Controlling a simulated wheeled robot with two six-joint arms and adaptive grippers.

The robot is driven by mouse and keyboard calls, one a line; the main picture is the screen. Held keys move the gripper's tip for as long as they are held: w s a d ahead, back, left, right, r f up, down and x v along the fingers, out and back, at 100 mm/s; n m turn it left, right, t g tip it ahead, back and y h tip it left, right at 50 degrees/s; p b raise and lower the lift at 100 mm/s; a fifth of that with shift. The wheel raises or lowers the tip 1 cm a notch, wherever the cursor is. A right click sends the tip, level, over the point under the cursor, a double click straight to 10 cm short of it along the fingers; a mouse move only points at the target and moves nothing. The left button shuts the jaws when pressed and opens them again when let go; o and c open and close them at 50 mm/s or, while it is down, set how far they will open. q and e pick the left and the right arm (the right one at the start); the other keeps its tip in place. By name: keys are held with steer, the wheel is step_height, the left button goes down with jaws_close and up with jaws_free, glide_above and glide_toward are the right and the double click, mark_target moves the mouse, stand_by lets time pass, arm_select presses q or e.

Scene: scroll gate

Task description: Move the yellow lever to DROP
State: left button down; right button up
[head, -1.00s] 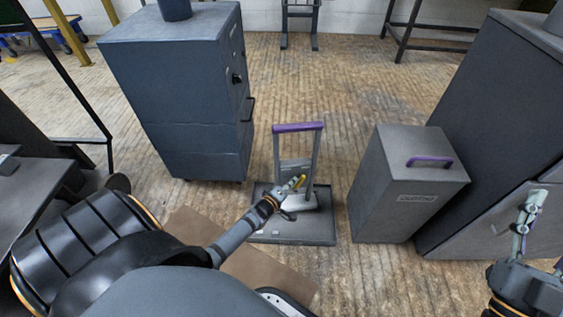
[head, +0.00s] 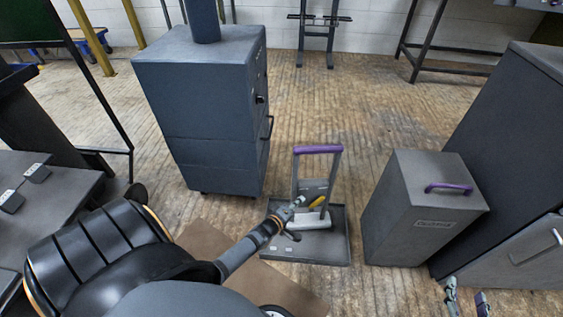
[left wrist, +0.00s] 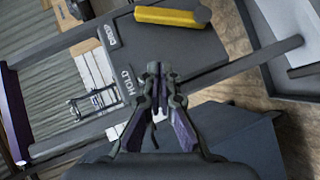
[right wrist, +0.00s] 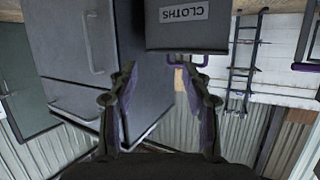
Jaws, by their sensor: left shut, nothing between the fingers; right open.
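The yellow lever (left wrist: 172,17) lies across the dark plate at the top of the left wrist view. Its left end is nearer the DROP label (left wrist: 112,35) than the HOLD label (left wrist: 128,82). In the head view the lever (head: 318,201) shows small, inside the grey frame with a purple top bar (head: 318,149). My left gripper (left wrist: 157,70) is shut and empty, its tips over the plate below the lever, apart from it in the picture. It also shows beside the lever in the head view (head: 303,200). My right gripper (right wrist: 160,66) is open and empty.
The frame stands on a grey base tray (head: 340,250) on the floor. A grey bin with a purple handle (head: 412,215) stands to its right, a dark cabinet (head: 200,110) behind left. Floor behind the frame is clear.

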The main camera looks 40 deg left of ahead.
arm_select(q)
steer(key=p+v, duration=0.3)
steer(key=v, duration=0.6)
steer(key=shift+s+p, duration=0.15)
steer(key=shift+p, duration=0.15)
arm_select(e)
steer(key=s+f+g, duration=0.9)
steer(key=s+f, duration=0.3)
steer(key=s, duration=0.2)
steer(key=shift+s+a+f+g, duration=0.2)
steer(key=shift+a+f+g, duration=0.1)
steer(key=shift+g, duration=0.1)
